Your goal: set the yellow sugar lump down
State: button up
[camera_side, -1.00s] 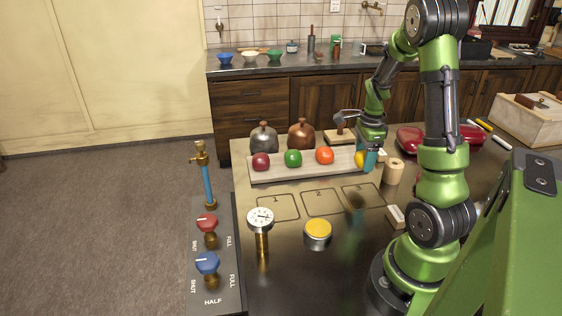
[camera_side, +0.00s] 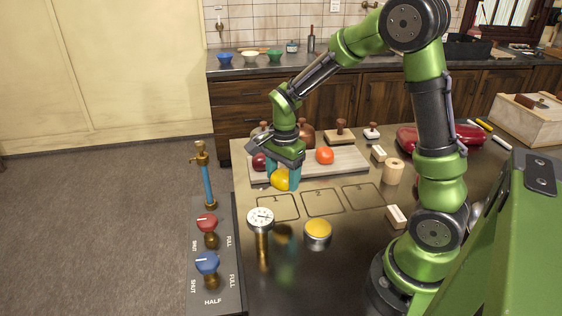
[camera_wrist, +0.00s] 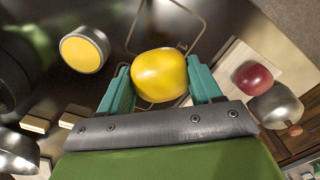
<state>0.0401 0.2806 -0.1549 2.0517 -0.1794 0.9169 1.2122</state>
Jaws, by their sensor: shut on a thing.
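The yellow sugar lump (camera_side: 281,179), smooth and rounded, is held between the teal fingers of my gripper (camera_side: 284,176). In the wrist view the lump (camera_wrist: 160,75) sits between both fingers of my gripper (camera_wrist: 160,85), which is shut on it. In the side view the lump appears in the air over the table, in front of the pale board (camera_side: 345,160) and near the outlined square marked 1 (camera_side: 277,207). In the wrist view it covers part of a square outline. Its exact height is hard to tell.
A dark red lump (camera_side: 258,161) and an orange lump (camera_side: 325,155) rest on the board; my gripper hides the green one. A dial on a post (camera_side: 260,220) and a yellow-topped round tin (camera_side: 317,230) stand in front. Squares 2 (camera_side: 321,202) and 3 (camera_side: 362,196) are empty.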

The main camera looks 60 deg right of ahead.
aim_at(277, 186)
jog(key=f, duration=0.2)
jog(key=a+f, duration=0.1)
jog(key=shift+w+a+n, duration=0.1)
jog(key=shift+w+n, duration=0.2)
jog(key=shift+w, duration=0.1)
jog(key=shift+f, duration=2.2)
jog(key=shift+f, duration=0.2)
jog(key=o, duration=1.1)
jog(key=shift+r, duration=0.15)
